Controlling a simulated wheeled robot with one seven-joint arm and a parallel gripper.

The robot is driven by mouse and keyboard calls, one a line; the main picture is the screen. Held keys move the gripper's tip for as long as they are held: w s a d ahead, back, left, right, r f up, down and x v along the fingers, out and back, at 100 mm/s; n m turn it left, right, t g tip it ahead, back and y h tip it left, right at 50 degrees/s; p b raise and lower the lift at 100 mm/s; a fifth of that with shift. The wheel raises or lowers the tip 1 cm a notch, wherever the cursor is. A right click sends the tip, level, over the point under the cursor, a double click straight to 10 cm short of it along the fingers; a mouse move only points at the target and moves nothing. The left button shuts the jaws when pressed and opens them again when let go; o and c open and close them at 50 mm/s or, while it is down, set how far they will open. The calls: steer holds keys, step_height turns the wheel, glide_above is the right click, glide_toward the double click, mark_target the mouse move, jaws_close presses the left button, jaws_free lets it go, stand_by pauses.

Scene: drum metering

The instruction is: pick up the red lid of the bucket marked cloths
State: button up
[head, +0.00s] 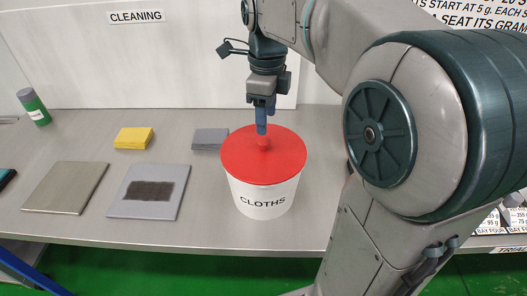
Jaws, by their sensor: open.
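The white bucket (262,204) marked CLOTHS stands upright on the metal bench. Its round red lid (246,165) sits on top, with a small red knob (264,144) at the centre. My gripper (262,128) points straight down just above the knob, with its blue fingertips at or close to the knob's top. The fingers overlap in this view, so the gap between them is hidden. The gripper is open, and I cannot tell whether the fingertips stand around the knob or above it.
A wall stands behind.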

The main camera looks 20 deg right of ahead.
mark_target(264, 141)
steer(key=f, duration=0.6)
steer(key=shift+a+f, duration=0.25)
steer(key=shift+a, duration=0.05)
jaws_close()
steer(key=shift+r, duration=0.1)
